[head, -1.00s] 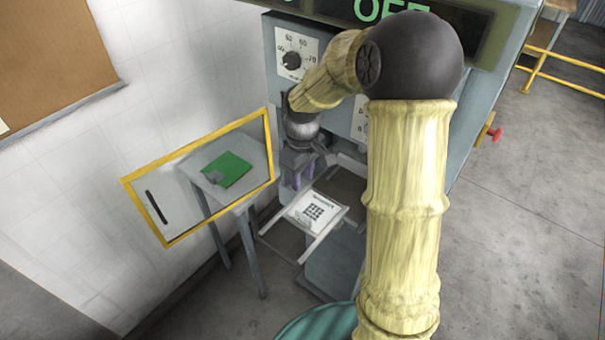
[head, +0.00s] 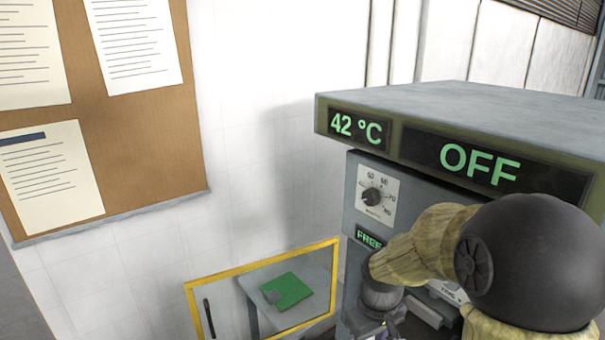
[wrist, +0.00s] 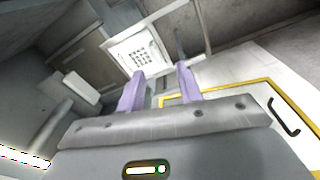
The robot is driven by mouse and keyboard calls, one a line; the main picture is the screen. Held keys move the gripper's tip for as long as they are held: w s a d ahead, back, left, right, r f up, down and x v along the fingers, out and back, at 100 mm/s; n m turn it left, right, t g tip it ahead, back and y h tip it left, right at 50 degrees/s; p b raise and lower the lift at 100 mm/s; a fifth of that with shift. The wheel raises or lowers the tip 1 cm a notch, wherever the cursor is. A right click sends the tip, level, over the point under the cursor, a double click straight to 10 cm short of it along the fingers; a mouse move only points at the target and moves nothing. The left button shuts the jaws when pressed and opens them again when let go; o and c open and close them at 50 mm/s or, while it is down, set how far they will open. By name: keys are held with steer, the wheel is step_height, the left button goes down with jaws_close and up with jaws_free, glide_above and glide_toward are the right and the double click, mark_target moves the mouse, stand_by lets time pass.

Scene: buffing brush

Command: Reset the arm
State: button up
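My gripper (wrist: 159,82) shows in the wrist view with its two purple fingers apart and nothing between them. In the head view, my pale yellow arm with its dark elbow joint comes in at the lower right, in front of the grey machine (head: 430,205). My gripper itself is mostly cut off by the bottom edge there. Beyond the fingers in the wrist view is a white panel with a dark grid pattern (wrist: 134,50) in a light frame, apart from the fingers.
The machine's displays read 42 °C (head: 358,128) and OFF (head: 480,163), with a dial (head: 374,196) below. A yellow-framed clear door (head: 240,268) stands open at its left, and a green item (head: 286,291) shows through it. A corkboard (head: 150,130) hangs on the left wall.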

steer(key=s+f+m+t+b, duration=0.1)
steer(key=s+m, duration=0.3)
steer(key=s, duration=0.5)
steer(key=shift+d+f+m+t+b, duration=0.2)
steer(key=shift+f+m+t+b, duration=0.1)
steer(key=shift+f, duration=0.6)
steer(key=shift+c, duration=0.5)
